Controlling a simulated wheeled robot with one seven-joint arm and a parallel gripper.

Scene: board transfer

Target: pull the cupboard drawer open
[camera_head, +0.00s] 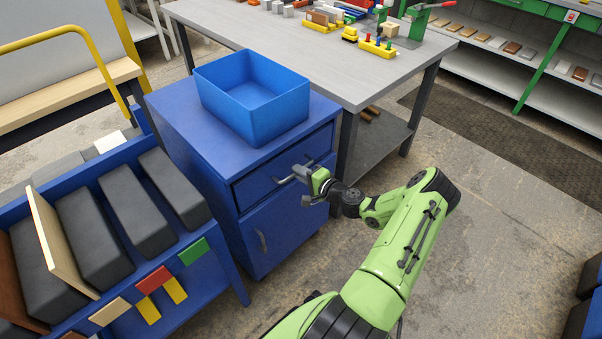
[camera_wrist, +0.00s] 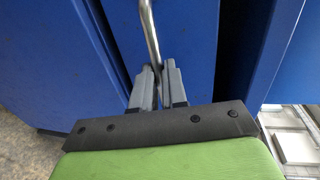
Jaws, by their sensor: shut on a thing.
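The blue cupboard (camera_head: 185,140) stands left of the workbench. Its drawer front (camera_head: 258,186) is the upper panel, above a door (camera_head: 285,230). The drawer looks closed or nearly so; I cannot tell if there is a small gap. The drawer's metal bar handle (camera_head: 281,180) runs across the front and also shows in the wrist view (camera_wrist: 149,30). My gripper (camera_head: 302,174) is at the handle, in front of the drawer. In the wrist view my gripper (camera_wrist: 158,78) has its grey fingers closed around the bar, which is partly hidden between them.
An open blue bin (camera_head: 288,112) stands on the cupboard top. A grey workbench (camera_head: 215,22) with small parts is behind and right. A blue rack (camera_head: 222,262) with dark grey blocks is at left. Floor (camera_head: 500,230) right of the cupboard is clear.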

